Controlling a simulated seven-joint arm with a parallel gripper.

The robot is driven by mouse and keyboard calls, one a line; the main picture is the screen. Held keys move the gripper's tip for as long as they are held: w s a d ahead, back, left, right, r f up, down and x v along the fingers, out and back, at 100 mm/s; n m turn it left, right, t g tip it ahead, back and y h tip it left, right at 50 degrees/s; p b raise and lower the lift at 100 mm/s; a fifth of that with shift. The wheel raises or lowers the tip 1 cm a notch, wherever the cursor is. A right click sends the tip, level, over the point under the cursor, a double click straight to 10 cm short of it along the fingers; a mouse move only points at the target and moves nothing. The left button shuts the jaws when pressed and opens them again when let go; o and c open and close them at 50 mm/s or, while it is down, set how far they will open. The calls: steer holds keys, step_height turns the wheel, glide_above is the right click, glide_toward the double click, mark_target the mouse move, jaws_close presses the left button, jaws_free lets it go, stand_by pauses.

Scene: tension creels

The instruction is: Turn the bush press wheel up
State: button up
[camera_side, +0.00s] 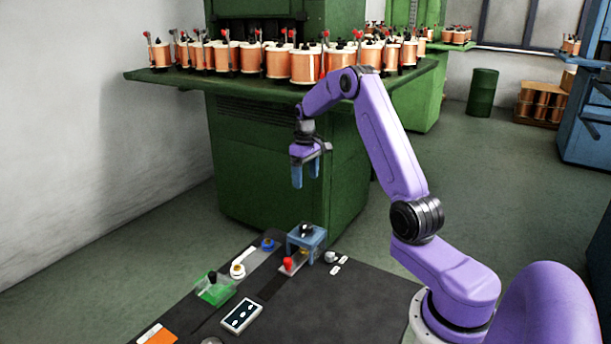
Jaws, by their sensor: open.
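A small blue press-like frame (315,236) stands at the back of the dark work table, and I take it for the bush press. A dark knob or wheel (305,229) sits on its top; how it is turned is too small to tell. A yellowish part shows under the frame. My gripper (305,180) is above the press, pointing down, with its two blue fingers apart and empty. A clear gap separates the fingertips from the wheel.
On the dark table (330,310) are a red-topped piece (288,264) close to the press, a green box (215,289), a button panel (241,316) and an orange block (157,336). A green machine (270,170) with copper spools rises behind. The table's right part is clear.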

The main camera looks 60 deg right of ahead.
mark_target(306, 224)
stand_by(0.3)
step_height(306, 224, down, 18)
steer(key=m, duration=1.2)
steer(key=shift+d+r, duration=0.1)
steer(key=shift+r, duration=0.05)
steer(key=c, duration=1)
